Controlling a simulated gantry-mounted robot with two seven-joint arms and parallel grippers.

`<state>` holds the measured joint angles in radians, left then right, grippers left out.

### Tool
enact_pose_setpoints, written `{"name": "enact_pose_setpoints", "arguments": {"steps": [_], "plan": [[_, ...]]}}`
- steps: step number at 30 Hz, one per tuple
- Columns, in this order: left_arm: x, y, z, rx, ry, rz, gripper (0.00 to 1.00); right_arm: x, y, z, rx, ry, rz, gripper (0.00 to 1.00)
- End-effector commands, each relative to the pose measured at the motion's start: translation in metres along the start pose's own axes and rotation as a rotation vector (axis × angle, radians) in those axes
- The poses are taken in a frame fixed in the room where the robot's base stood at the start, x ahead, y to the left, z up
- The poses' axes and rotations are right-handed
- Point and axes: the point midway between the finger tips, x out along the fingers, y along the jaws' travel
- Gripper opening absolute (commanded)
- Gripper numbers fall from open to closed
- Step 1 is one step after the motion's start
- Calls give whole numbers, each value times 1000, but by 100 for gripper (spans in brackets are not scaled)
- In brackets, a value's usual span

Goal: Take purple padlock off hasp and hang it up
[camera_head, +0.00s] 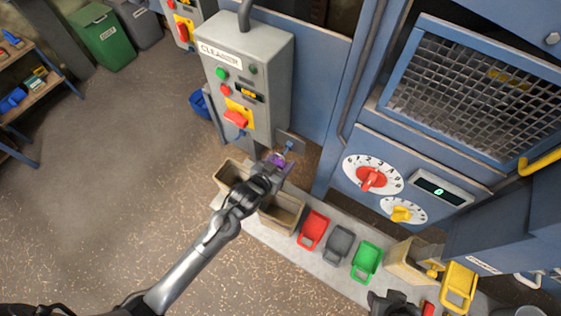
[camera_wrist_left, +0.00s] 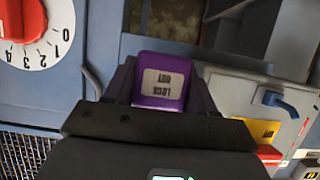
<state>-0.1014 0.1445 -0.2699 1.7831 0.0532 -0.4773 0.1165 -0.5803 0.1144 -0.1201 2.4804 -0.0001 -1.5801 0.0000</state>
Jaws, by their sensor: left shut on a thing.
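The purple padlock (camera_wrist_left: 163,80) fills the middle of the left wrist view, with its "LOCK OUT" label upside down. My left gripper (camera_wrist_left: 160,95) is shut on its body. In the head view the padlock (camera_head: 279,160) is a small purple patch at the tip of my left gripper (camera_head: 273,168), below the grey control box. A small grey plate (camera_head: 291,138) with a bluish piece stands just beyond it. The shackle is hidden, so I cannot tell whether it is on the hasp. My right gripper (camera_head: 391,303) shows as a dark shape at the bottom edge; its fingers are unclear.
The grey control box (camera_head: 246,85) has a red switch handle (camera_head: 236,119) on a yellow plate. A blue dial panel (camera_head: 345,205) stands to the right. The floor at left is open.

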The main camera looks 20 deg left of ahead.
Motion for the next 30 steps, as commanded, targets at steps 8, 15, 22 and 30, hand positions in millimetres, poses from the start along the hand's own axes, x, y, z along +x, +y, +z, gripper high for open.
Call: {"name": "enact_pose_setpoints", "arguments": {"steps": [8, 15, 22, 30], "plan": [[0, 0, -1, 0, 1, 0, 22, 0, 0, 0, 0, 0, 0, 43], [6, 0, -3, 0, 2, 0, 22, 0, 1, 0, -6, -1, 4, 43], [15, 0, -7, 0, 1, 0, 22, 0, 2, 1, -9, -1, 7, 43], [25, 0, -10, 0, 1, 0, 22, 1, 2, 1, -8, -1, 7, 43]]}}
